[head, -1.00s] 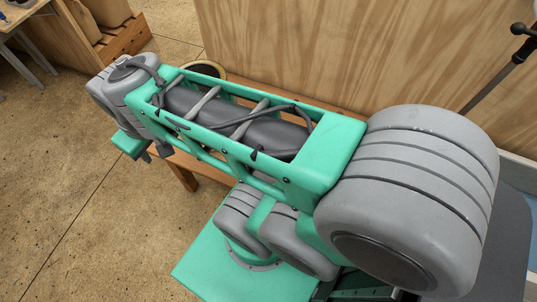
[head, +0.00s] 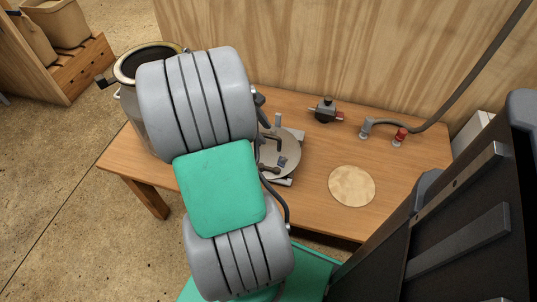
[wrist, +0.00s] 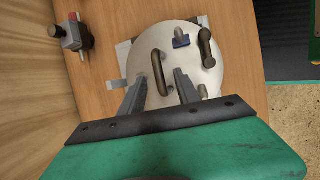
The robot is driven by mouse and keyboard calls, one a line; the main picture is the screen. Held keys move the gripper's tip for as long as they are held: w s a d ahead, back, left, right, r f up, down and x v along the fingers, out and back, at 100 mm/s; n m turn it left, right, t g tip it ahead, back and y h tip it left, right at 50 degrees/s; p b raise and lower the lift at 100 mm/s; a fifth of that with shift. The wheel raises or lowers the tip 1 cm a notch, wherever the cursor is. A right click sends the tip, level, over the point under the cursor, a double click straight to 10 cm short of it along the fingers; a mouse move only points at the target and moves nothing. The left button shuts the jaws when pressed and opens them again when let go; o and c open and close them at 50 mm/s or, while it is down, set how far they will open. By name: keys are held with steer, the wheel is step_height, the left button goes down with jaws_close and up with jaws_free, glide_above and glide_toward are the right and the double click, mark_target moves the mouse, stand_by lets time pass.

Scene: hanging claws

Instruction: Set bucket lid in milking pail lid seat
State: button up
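I cannot tell how high the fingertips are above the lid. The metal milking pail (head: 128,98) stands at the table's left end, its round dark mouth uncovered, partly hidden by my arm.
A small valve-like fitting (head: 323,110) stands behind the lid on the table (head: 310,210). A pale round disc (head: 352,186) lies to the right. A grey hose (head: 455,110) with a red-topped fitting (head: 400,137) is at the back right. A wooden wall closes the back.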

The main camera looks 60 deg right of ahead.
mark_target(266, 135)
steer(key=b+x, duration=0.1)
steer(key=x, duration=0.2)
steer(key=shift+d+f, duration=0.1)
steer(key=shift+f, duration=0.15)
steer(key=shift+c, duration=0.3)
jaws_close()
steer(key=shift+r, duration=0.15)
stand_by(0.6)
